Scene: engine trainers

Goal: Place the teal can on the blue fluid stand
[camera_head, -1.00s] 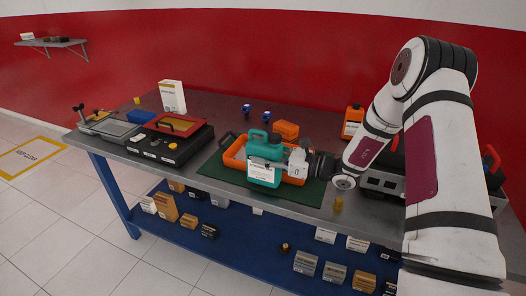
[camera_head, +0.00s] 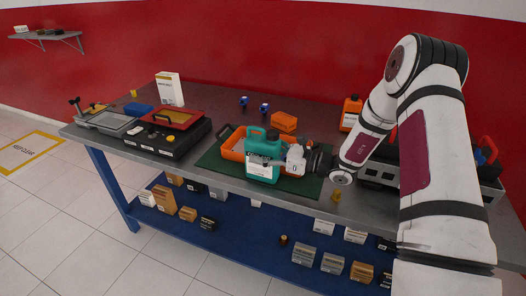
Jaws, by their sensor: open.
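A low blue block (camera_head: 139,110), possibly the blue fluid stand, lies at the back left of the table.
A black case (camera_head: 165,142) with a red-framed top and a grey tray (camera_head: 110,123) sit left of the mat. A white box (camera_head: 169,88), an orange box (camera_head: 284,121) and an orange bottle (camera_head: 350,113) stand behind. A toolbox is partly hidden behind my arm.

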